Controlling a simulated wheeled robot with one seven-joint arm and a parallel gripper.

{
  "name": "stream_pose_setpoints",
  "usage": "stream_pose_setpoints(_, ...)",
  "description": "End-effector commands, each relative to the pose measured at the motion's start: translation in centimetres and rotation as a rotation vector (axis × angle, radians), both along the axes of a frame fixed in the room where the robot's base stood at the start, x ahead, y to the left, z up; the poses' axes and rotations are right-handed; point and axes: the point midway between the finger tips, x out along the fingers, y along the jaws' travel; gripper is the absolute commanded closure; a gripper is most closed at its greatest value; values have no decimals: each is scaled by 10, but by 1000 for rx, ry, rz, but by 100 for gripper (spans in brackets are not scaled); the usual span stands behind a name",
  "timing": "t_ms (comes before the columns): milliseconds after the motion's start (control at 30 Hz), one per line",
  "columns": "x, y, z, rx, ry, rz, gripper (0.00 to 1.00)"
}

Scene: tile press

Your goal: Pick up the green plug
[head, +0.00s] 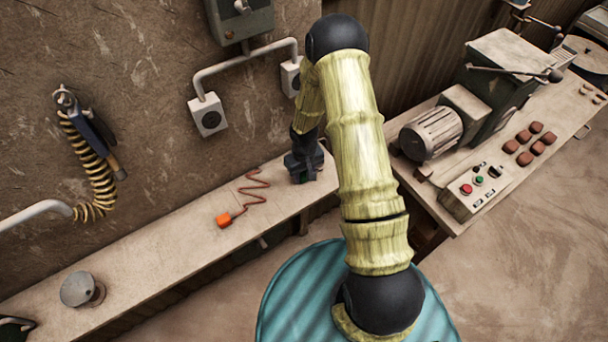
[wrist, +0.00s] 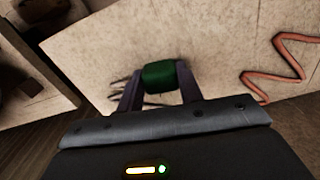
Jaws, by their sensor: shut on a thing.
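The green plug (wrist: 160,75) is between the two fingers of my gripper (wrist: 160,88) in the wrist view, and the fingers are closed on its sides. In the head view my gripper (head: 304,170) points down at the right end of the narrow bench along the wall. The plug is mostly hidden there behind the gripper and arm. I cannot tell whether the plug still touches the bench top.
An orange plug (head: 224,220) with a coiled cord lies on the bench (head: 150,240) left of my gripper. Sockets (head: 208,115) sit on the wall above. A metal canister (head: 80,290) stands further left. A press table (head: 500,200) with a control box is at right.

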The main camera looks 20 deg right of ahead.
Motion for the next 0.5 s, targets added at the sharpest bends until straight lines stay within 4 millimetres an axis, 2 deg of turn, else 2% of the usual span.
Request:
stream_pose_setpoints(267, 1, 0, 18, 1, -4, -1, 87)
stream_pose_setpoints(500, 1, -1, 57, 0, -6, -2, 87)
